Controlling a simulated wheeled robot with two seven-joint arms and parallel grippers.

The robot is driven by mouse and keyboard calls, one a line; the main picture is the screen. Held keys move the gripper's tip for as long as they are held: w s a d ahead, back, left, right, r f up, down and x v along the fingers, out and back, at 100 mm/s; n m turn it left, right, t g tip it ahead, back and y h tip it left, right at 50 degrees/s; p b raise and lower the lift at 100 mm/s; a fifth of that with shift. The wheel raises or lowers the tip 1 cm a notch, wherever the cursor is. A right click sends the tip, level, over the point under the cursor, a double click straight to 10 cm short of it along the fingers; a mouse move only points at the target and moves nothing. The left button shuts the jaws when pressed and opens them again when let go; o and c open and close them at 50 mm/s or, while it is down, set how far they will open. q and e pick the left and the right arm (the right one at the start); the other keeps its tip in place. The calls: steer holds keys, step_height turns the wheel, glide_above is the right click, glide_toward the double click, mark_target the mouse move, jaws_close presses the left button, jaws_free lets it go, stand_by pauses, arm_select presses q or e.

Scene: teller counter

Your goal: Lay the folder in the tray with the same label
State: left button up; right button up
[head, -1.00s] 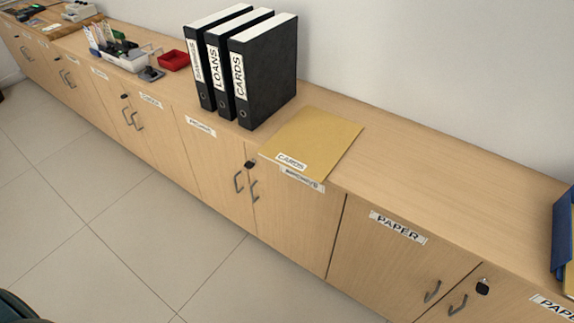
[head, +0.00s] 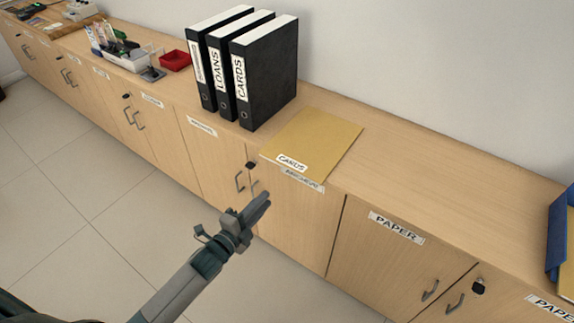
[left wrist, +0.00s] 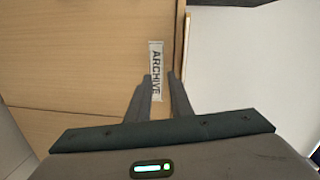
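The tan folder (head: 318,135) lies flat on the cabinet top, its front edge at the counter's front edge. Its white label reads CARDS. My left gripper (head: 264,201) is in front of the cabinets, below and to the left of the folder, apart from it. In the left wrist view its two fingers (left wrist: 160,77) stand apart with nothing held between them. A label reading ARCHIVE (left wrist: 156,68) shows beyond the fingertips on a wood surface. I see no tray labelled CARDS. My right gripper is not in view.
Black binders (head: 268,75), one labelled CARDS and one LOANS, stand behind and left of the folder. A red tray (head: 174,60) and a white organizer (head: 122,60) are farther left. A blue object (head: 560,240) is at the right edge. The counter right of the folder is clear.

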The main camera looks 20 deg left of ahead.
mark_target(287, 167)
arm_select(q)
steer(key=r, duration=0.1)
steer(key=r+m, duration=0.1)
steer(key=r, duration=0.1)
steer(key=w+r+m+h, duration=0.1)
steer(key=r, duration=0.1)
steer(key=shift+d+t, duration=0.35)
steer(key=shift+t, duration=0.05)
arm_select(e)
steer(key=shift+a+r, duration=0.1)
arm_select(q)
steer(key=shift+f, duration=0.1)
